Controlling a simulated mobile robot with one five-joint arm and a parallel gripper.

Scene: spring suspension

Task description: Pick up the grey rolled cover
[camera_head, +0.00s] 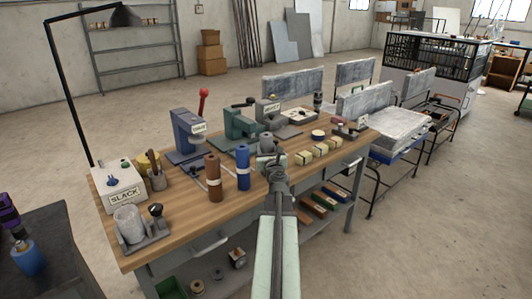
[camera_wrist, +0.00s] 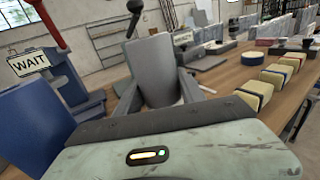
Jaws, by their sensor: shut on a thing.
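The grey rolled cover (camera_head: 266,143) is at my gripper (camera_head: 269,160), over the middle of the wooden workbench (camera_head: 185,222). In the wrist view the grey cover (camera_wrist: 156,68) stands up between the fingers of my gripper (camera_wrist: 160,88), which is shut on it. Its lower part is hidden by the gripper, so I cannot tell whether it touches the bench. A brown roll (camera_head: 214,178) and a blue roll (camera_head: 243,166) stand upright on the bench to the left of my gripper.
A blue press (camera_head: 188,137) with a "WAIT" sign (camera_wrist: 30,63) and a green press (camera_head: 238,132) stand behind the rolls. Several cream blocks with coloured bands (camera_head: 304,158) lie to the right. A "SLACK" box (camera_head: 120,187) is at the bench's left end.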

